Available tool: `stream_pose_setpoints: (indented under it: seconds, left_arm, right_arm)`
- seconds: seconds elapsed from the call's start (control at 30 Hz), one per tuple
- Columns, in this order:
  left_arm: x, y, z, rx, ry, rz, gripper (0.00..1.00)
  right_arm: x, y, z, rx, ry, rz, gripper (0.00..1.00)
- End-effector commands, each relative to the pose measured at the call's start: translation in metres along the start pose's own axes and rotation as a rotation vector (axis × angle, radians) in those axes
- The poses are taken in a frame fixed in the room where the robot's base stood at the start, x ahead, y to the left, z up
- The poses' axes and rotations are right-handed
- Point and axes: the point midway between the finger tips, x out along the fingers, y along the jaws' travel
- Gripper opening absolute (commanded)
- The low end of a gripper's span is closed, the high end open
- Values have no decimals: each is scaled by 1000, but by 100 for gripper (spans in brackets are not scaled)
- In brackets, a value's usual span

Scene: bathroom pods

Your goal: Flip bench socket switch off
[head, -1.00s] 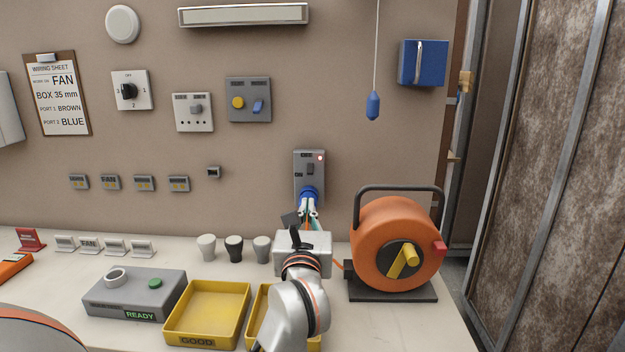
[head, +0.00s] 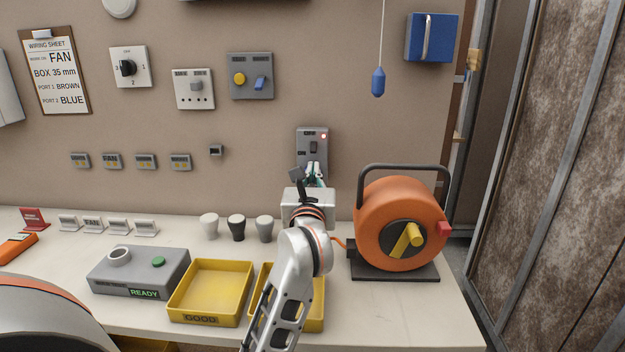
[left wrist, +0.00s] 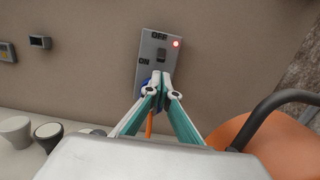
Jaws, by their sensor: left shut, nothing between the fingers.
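The bench socket (head: 312,142) is a grey plate on the wall above the bench, with a lit red lamp at its top right. It also shows in the left wrist view (left wrist: 147,41), with OFF marked at the top and ON lower left. Its small dark switch (left wrist: 161,55) is just above my fingertips. My left gripper (head: 314,168) is shut and empty in front of the socket's lower part; in the left wrist view its fingertips (left wrist: 161,77) meet just below the switch. Contact cannot be told. A blue plug (left wrist: 146,87) is mostly hidden behind the fingers. My right gripper is not in view.
An orange cable reel (head: 399,222) stands right of my left arm, its cable running toward the socket. Cups (head: 237,228), yellow trays (head: 210,291) and a grey READY box (head: 139,272) stand on the bench to the left. A blue pull cord (head: 378,82) hangs at upper right.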

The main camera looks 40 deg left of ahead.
Motion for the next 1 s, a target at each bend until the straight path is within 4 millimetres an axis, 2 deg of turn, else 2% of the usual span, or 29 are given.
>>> stream_pose_setpoints:
  seconds: [0.1,0.3,0.77,1.0]
  left_arm:
    - [20,0,0,1,0,1,0]
    - [40,0,0,0,0,0,0]
    - [44,0,0,-1,1,-1,0]
    - [51,-5,7,-2,29,-1,0]
  right_arm:
    - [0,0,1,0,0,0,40]
    - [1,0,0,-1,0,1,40]
    - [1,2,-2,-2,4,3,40]
    - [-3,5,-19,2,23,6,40]
